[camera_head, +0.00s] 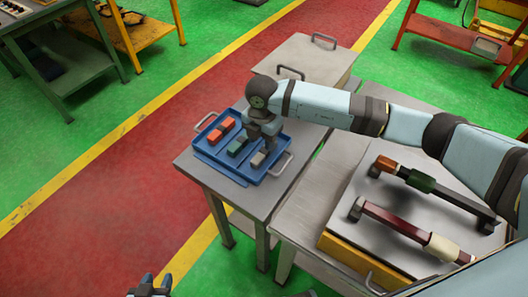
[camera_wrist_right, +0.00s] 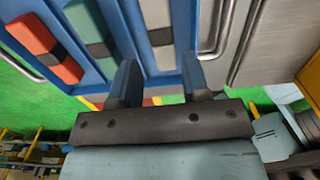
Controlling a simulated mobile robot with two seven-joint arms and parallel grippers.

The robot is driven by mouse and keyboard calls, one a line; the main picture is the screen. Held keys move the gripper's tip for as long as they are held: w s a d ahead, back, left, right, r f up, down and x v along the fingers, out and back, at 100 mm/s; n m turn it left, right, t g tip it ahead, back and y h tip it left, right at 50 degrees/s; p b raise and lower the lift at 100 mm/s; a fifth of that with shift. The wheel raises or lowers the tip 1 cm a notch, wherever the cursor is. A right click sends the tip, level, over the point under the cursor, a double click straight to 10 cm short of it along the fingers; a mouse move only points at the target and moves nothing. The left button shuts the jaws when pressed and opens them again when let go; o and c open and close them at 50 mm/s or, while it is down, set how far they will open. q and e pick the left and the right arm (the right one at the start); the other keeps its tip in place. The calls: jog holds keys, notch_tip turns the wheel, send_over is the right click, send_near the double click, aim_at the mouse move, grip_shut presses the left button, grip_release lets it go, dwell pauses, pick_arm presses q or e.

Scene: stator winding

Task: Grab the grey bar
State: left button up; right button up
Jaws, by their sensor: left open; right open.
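The grey bar (camera_head: 259,159) lies in the right-hand part of a blue tray (camera_head: 213,160) on a metal table in the head view. It also shows in the right wrist view as a pale bar (camera_wrist_right: 155,12) with a dark band across it. My right gripper (camera_head: 266,147) is over the tray, close to the grey bar and partly hiding it. In the right wrist view its open fingers (camera_wrist_right: 158,75) are spread, with the bar lined up with the gap between them. I cannot tell the height left between them. My left gripper (camera_head: 150,288) is open at the bottom edge, far from the tray.
The tray has metal handles (camera_head: 206,121). A grey case (camera_head: 300,60) stands behind it. Two handled tools (camera_head: 420,181) lie on the bench at right.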

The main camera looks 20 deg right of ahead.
aim_at(264, 153)
jog(key=shift+d+f+p, duration=0.15)
jog(key=shift+f+p, duration=0.1)
jog(key=shift+f, duration=1.3)
jog(key=shift+d+f+p, duration=0.15)
jog(key=shift+f+p, duration=0.1)
jog(key=shift+f, duration=1.25)
jog(key=shift+w, duration=0.1)
jog(key=c, duration=0.8)
